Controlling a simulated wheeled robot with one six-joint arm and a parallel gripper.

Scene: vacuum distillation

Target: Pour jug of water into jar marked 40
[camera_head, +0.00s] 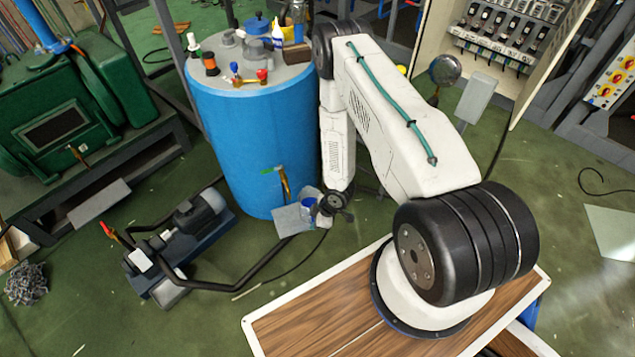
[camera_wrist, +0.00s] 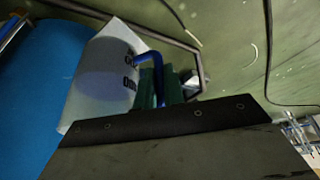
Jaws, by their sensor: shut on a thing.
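My gripper (camera_wrist: 163,88) has green fingers, shut on the blue handle (camera_wrist: 150,68) of a pale white jug (camera_wrist: 95,80). The jug has dark printed marks, only partly legible, and appears tilted in the wrist view. In the head view, my gripper (camera_head: 326,207) hangs low beside the blue drum, with the small white-and-blue jug (camera_head: 309,196) at it. The water inside is not visible. I cannot make out a jar marked 40 in either view.
The large blue drum (camera_head: 255,140) stands close to my gripper, with several bottles and valves on its top. A pump (camera_head: 190,225) with dark pipes sits on the floor at left. Green machinery (camera_head: 60,120) is far left; an open cabinet (camera_head: 520,40) is upper right.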

